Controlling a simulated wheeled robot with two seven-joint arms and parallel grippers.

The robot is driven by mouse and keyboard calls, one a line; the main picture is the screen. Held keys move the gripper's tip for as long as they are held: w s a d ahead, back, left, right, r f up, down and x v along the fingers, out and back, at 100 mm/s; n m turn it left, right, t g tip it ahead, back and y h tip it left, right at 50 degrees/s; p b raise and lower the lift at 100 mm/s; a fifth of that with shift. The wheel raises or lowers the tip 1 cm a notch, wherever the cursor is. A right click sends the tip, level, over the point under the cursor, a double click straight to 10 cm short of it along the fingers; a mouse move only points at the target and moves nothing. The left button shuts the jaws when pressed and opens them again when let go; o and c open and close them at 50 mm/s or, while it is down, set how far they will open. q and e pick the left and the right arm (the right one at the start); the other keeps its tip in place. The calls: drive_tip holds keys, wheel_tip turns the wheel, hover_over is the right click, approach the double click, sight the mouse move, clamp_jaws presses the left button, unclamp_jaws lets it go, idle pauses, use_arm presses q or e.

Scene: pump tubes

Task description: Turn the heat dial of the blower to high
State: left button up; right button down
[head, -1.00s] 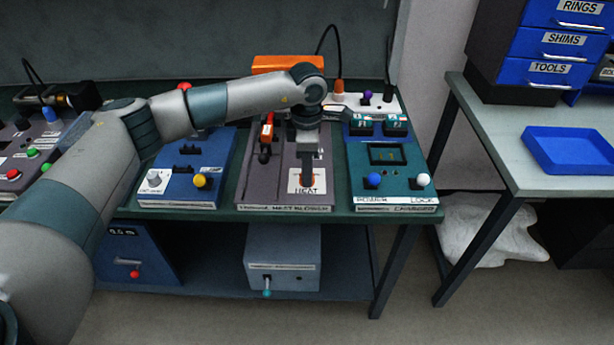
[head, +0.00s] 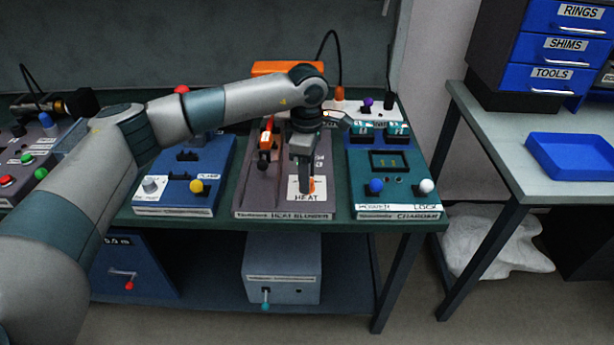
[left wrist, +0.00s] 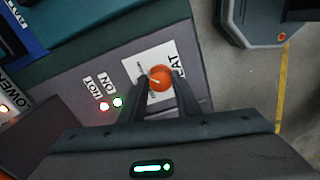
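The blower is a grey-brown panel (head: 262,205) labelled HEAT BLOWER on the bench. Its heat dial is a round orange knob (head: 311,185) on a white HEAT label near the panel's front. In the left wrist view the dial (left wrist: 160,78) shows a pale pointer mark, directed towards the upper left of the picture. My left gripper (head: 306,184) points down over it. Its fingertips (left wrist: 161,80) lie on either side of the dial, close against it, and the gripper looks shut on it. The fingers hide part of the label. My right gripper is out of view.
A blue unit (head: 175,190) stands left and a teal charger (head: 405,195) right. An orange-handled item (head: 265,142) lies on the panel's left side.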

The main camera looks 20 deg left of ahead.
use_arm(q)
drive_tip(key=shift+o, duration=1.4)
drive_tip(key=shift+r, duration=0.5)
wheel_tip(320, 180, up, 16)
drive_tip(key=b, duration=0.2)
drive_tip(key=shift+r, duration=0.25)
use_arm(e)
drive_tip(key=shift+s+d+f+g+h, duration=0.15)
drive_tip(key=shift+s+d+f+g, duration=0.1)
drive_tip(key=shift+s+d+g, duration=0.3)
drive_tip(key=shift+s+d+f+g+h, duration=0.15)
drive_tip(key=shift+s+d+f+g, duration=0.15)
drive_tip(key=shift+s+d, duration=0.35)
